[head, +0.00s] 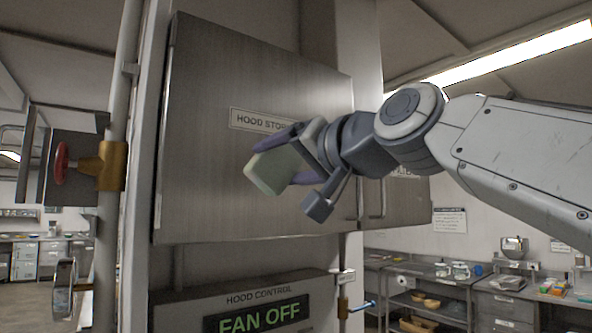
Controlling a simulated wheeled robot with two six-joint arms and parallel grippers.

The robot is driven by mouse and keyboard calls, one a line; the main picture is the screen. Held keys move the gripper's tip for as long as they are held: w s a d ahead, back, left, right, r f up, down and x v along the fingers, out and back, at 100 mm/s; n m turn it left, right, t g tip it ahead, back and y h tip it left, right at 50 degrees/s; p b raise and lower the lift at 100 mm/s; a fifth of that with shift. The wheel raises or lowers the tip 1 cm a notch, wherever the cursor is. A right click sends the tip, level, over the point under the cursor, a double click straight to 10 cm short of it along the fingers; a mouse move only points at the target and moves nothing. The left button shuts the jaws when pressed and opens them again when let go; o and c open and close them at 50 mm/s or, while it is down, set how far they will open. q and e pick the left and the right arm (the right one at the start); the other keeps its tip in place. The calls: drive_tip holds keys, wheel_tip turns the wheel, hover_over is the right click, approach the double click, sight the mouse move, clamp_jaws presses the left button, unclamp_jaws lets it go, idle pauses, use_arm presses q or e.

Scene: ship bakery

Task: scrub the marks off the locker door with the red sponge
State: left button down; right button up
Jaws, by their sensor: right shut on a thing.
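The locker door (215,190) is a grey metal panel labelled "HOOD STOR…", with the rest of the label hidden by my gripper. My right gripper (290,158) reaches in from the right in front of the door. It is shut on a pale green block (267,174), which looks like a sponge; no red sponge is in view. I cannot tell whether the block touches the door. My left gripper is not in view.
A hood control panel (255,297) reading "FAN OFF" sits below the locker. A brass valve with a red wheel (62,163) is on a pipe at the left. Shelves and counters (430,290) stand at the back right.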

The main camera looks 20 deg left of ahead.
drive_tip(key=shift+s+d, duration=0.1)
drive_tip(key=shift+b+v, duration=0.7)
drive_tip(key=shift+v, duration=0.7)
